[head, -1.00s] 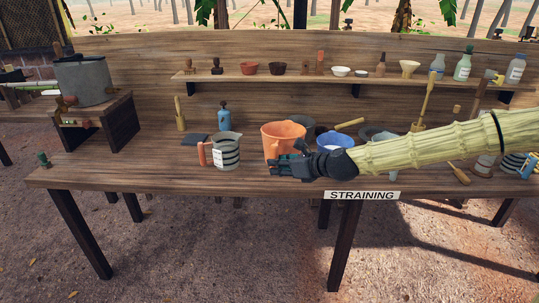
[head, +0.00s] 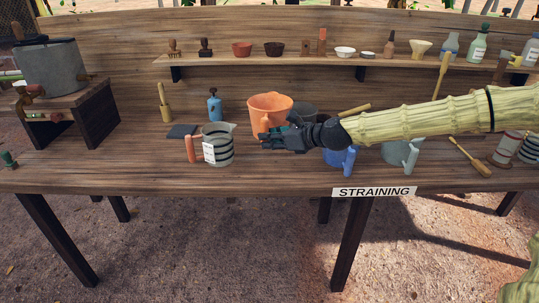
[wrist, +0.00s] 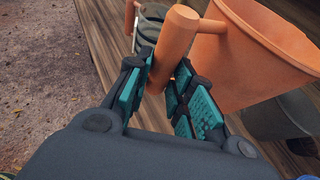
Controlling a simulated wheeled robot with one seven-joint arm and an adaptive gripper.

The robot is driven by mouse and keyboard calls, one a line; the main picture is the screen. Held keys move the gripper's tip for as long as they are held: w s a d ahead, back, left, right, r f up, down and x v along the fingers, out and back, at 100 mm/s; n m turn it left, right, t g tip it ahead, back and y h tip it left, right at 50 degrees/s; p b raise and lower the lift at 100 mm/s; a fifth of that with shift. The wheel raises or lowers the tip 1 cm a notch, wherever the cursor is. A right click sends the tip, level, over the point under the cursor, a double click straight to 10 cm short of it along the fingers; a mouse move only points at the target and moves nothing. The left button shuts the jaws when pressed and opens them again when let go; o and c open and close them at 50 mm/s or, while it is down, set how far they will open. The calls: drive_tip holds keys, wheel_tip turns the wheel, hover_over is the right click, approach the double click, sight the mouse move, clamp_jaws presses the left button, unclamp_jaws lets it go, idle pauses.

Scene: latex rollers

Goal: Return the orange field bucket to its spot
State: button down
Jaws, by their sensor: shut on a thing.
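The orange field bucket (head: 270,104) is above the middle of the workbench in the head view, behind my gripper (head: 270,140). In the wrist view the bucket (wrist: 258,60) fills the upper right, and its thick upright handle (wrist: 174,45) is between the teal finger pads of my gripper (wrist: 165,95). The gripper is shut on that handle. The bucket looks upright. My gripper and hand cover its lower part in the head view, so whether its base touches the bench is hard to tell.
A striped grey jug (head: 218,146) with an orange handle stands just left of the bucket. A grey bucket (head: 303,115) is close behind on the right, and a blue one (head: 341,158) is under my wrist. A shelf (head: 330,58) with small items runs behind.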

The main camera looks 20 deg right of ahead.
wheel_tip(320, 180, down, 4)
drive_tip(key=b, duration=0.3)
drive_tip(key=shift+w, duration=0.15)
idle(0.3)
drive_tip(key=shift+f+b, duration=2.4)
drive_tip(key=shift+f, duration=0.5)
drive_tip(key=shift+f+b, duration=0.6)
drive_tip(key=shift+f, duration=0.1)
drive_tip(key=c, duration=1.4)
unclamp_jaws()
drive_tip(key=shift+r, duration=0.1)
drive_tip(key=shift+o, duration=1.2)
drive_tip(key=shift+f, duration=0.2)
